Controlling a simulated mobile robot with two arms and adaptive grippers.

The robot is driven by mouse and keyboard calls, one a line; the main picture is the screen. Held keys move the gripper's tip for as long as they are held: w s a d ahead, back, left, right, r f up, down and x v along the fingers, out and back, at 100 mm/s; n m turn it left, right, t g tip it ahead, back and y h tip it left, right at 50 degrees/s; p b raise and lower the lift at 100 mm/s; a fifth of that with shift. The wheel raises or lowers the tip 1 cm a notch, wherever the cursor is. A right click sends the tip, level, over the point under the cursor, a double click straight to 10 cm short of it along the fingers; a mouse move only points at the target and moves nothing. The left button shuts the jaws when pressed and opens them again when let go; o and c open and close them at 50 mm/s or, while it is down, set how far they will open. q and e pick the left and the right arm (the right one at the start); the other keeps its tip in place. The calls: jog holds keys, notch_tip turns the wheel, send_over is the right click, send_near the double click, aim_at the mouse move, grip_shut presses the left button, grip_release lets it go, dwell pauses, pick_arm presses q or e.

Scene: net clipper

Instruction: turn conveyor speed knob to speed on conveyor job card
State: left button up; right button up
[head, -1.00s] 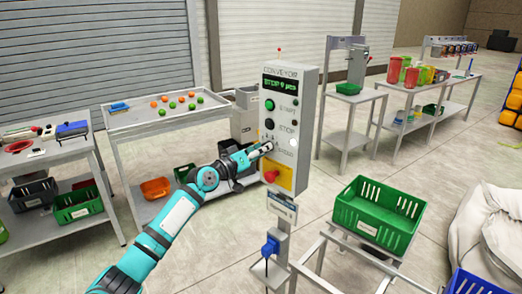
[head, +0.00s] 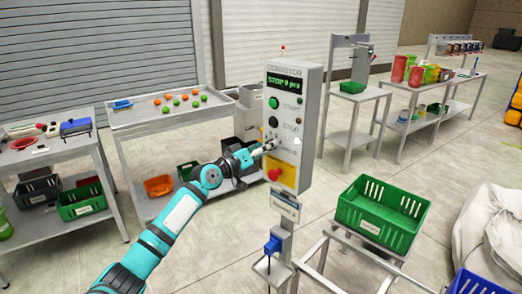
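The conveyor control box (head: 302,130) stands upright on a post at the middle. Its green display (head: 289,82) reads "STOP 0 pcs". Below are a green start button (head: 273,102), a black stop button (head: 273,122) and a red emergency button on a yellow plate (head: 276,174). The job card (head: 285,207) hangs under the box; its small text seems to end in "3". My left gripper (head: 271,145) is at the panel below the stop button, where the speed marking is. It covers the knob; contact and finger opening are too small to tell. My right gripper is not in view.
A green crate (head: 351,212) sits on a metal frame at the lower right. A blue device (head: 271,245) is on the post below the card. A grey table (head: 130,122) with small orange and green balls stands behind my arm.

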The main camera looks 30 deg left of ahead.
pick_arm(q)
jog(key=s+a, duration=0.2)
jog(key=s, duration=0.9)
jog(key=shift+s, duration=0.4)
